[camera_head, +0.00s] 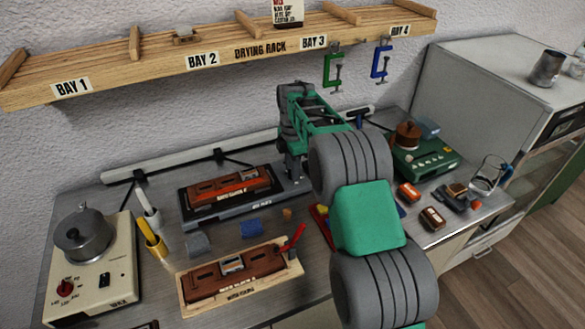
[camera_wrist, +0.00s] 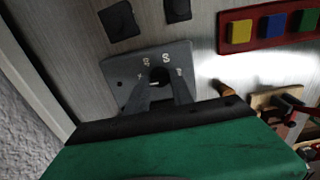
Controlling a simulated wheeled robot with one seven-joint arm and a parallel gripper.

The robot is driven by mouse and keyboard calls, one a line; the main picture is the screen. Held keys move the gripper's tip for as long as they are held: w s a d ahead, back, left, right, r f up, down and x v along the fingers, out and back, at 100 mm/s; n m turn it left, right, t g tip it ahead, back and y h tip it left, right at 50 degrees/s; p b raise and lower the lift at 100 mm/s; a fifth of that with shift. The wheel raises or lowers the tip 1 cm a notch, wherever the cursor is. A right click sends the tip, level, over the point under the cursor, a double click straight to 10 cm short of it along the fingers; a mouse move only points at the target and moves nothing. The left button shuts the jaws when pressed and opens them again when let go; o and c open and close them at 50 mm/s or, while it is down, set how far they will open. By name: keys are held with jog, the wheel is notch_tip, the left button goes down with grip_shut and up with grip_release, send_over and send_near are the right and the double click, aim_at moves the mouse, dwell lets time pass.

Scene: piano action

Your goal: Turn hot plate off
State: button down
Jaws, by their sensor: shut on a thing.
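A low dark grey unit (camera_head: 235,210), which appears to be the hot plate, lies at the back middle of the bench in the head view. A brown-red wooden part (camera_head: 230,187) rests on it. Its right end is a grey panel, also in the wrist view (camera_wrist: 122,70), with white marks around a small dark knob (camera_wrist: 158,74). My gripper (camera_wrist: 160,84) is over this panel with its fingers closed around the knob, partly hiding it. In the head view my gripper (camera_head: 293,178) reaches down at the unit's right end, and its fingertips are hard to see.
A cream heater (camera_head: 112,264) with a metal pot and red knob stands left. A green appliance (camera_head: 440,160) with a brown pot stands right. A wooden board (camera_head: 183,294) lies in front. A red tray (camera_wrist: 228,48) of coloured blocks is close to my gripper. A shelf (camera_head: 110,70) hangs above.

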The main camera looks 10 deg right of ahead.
jog(key=c, duration=1.1)
grip_release()
notch_tip(320, 180, up, 8)
jog(key=shift+f+b, duration=0.1)
jog(key=shift+b, duration=0.45)
jog(key=s+r+m+t, duration=0.1)
jog(key=s+r+m, duration=0.2)
jog(key=s+m, duration=0.3)
jog(key=s+r+m+t, duration=0.1)
jog(key=s+r+m, duration=0.3)
jog(key=s, duration=0.4)
jog(key=s+f+m, duration=0.3)
jog(key=s+m, duration=0.2)
jog(key=s, duration=0.3)
jog(key=s+f+m+t, duration=0.1)
jog(key=s+f+m, duration=0.2)
jog(key=s+m, duration=0.2)
jog(key=s, duration=0.3)
jog(key=shift+s+f+t, duration=0.2)
jog(key=shift+f+t, duration=0.1)
